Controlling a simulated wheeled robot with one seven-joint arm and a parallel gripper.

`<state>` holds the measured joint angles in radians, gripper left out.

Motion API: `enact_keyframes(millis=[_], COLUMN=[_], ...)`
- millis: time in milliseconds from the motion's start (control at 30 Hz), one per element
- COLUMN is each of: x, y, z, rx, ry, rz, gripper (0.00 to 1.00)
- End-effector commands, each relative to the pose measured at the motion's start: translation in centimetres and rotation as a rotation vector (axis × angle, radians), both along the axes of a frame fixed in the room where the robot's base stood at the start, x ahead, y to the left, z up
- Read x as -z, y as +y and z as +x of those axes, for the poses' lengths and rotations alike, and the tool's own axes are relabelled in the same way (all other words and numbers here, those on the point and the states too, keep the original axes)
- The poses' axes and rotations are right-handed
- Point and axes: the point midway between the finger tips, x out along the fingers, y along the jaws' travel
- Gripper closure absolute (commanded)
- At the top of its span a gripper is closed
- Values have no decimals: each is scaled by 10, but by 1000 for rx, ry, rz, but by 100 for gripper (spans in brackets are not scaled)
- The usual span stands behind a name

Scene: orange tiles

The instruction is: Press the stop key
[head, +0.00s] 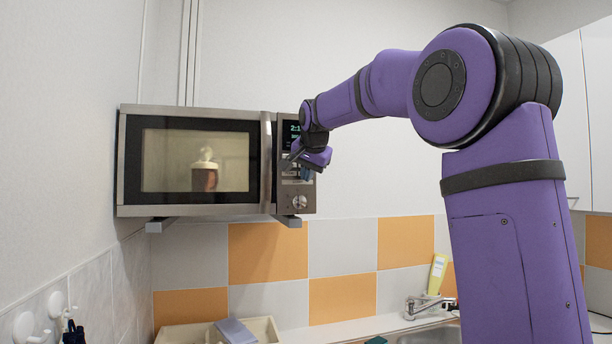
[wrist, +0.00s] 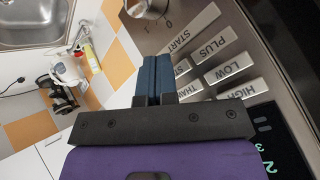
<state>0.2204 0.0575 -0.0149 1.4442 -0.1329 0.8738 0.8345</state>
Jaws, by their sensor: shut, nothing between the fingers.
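The microwave (head: 195,160) hangs on the wall, its door closed, with a lit interior holding a brown cup with a white top. Its control panel also shows in the wrist view, turned upside down. The stop key (wrist: 182,68) is a small pale key there, partly hidden behind my fingers, with only its first letters showing. The start key (wrist: 192,30) and the thaw key (wrist: 188,91) lie on either side of it. My gripper (wrist: 153,62) is shut and empty, its blue fingertips beside the stop key. I cannot tell whether they touch the panel. In the head view my gripper (head: 299,160) covers the middle keys.
A round knob (wrist: 146,8) stands out past the start key. Below are a sink (wrist: 35,20), a tap (head: 425,303) and a dish rack (head: 180,333). Open air lies in front of the door.

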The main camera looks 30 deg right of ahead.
Motion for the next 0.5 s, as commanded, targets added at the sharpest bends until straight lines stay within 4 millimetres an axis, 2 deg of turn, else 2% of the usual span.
enact_keyframes(millis=[500], x=[0], y=[-1], z=[4], rx=[0], ry=[0], rz=[0], gripper=[100])
